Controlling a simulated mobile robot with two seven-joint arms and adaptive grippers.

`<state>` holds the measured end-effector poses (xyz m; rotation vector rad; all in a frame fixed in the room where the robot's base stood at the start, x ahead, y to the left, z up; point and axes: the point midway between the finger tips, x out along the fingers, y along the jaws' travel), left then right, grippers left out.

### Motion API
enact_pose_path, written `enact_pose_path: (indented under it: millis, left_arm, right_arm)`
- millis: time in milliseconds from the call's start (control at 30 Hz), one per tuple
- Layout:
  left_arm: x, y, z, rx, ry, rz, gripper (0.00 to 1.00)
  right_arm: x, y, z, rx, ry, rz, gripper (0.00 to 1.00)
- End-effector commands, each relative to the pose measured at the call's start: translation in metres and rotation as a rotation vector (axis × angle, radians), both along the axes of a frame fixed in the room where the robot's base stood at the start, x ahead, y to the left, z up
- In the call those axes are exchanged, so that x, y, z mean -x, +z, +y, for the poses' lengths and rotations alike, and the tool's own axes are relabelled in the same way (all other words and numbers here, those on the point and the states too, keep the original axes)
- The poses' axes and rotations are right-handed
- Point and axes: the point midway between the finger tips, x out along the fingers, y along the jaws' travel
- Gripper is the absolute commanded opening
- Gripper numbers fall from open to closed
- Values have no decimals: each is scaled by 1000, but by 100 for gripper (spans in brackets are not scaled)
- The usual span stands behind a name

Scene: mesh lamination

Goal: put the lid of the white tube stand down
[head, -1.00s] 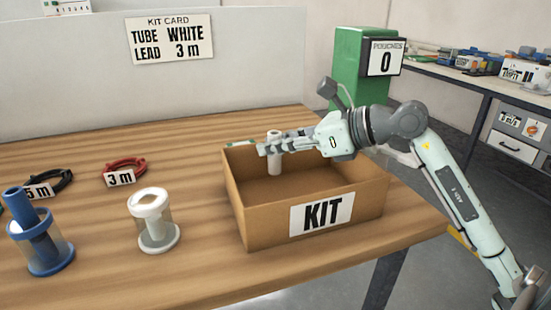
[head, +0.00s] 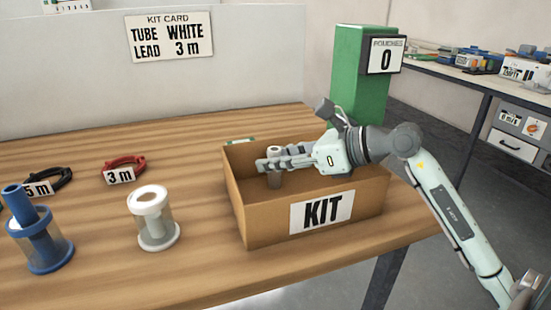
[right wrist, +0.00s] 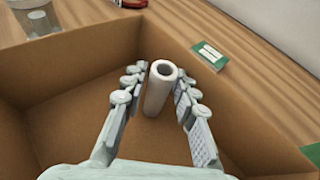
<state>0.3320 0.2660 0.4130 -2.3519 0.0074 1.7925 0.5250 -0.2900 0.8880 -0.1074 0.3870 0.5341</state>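The white tube stand (head: 157,232) stands upright on the table, left of the kit box. It has a white base, a clear body and a white lid or collar (head: 150,203) around its top, with a brownish centre. I cannot tell whether this top part is fully down. A white tube (right wrist: 158,92) stands inside the box; its top also shows in the head view (head: 274,151). My right gripper (head: 264,166) is around the tube, its fingers apart with a small gap visible beside it in the right wrist view (right wrist: 160,72). My left gripper is not in view.
The cardboard kit box (head: 262,222) has open walls around my right gripper. A blue stand with a blue tube (head: 40,245) is at the far left. A red lead (head: 125,165) and a black lead (head: 60,180) lie behind. A green card (right wrist: 210,55) lies beyond the box wall.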

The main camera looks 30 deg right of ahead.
Motion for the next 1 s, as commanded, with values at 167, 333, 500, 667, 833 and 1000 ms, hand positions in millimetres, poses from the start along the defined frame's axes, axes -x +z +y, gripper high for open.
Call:
enact_pose_path:
  millis: [167, 333, 500, 667, 833, 1000]
  left_arm:
    - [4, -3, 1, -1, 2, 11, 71]
    - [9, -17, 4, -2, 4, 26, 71]
    - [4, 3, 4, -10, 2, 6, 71]
    - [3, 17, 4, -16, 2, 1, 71]
    - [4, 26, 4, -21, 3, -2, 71]
    - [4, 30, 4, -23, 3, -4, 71]
  right_arm:
    - [0, 1, 0, 0, 0, 0, 28]
    - [6, 4, -4, 1, -1, 2, 28]
    - [35, 17, -22, 2, -3, 1, 28]
    - [62, 32, -38, 2, -3, -1, 28]
    - [84, 44, -51, 1, -2, 0, 28]
    - [94, 49, -57, 0, -1, 0, 28]
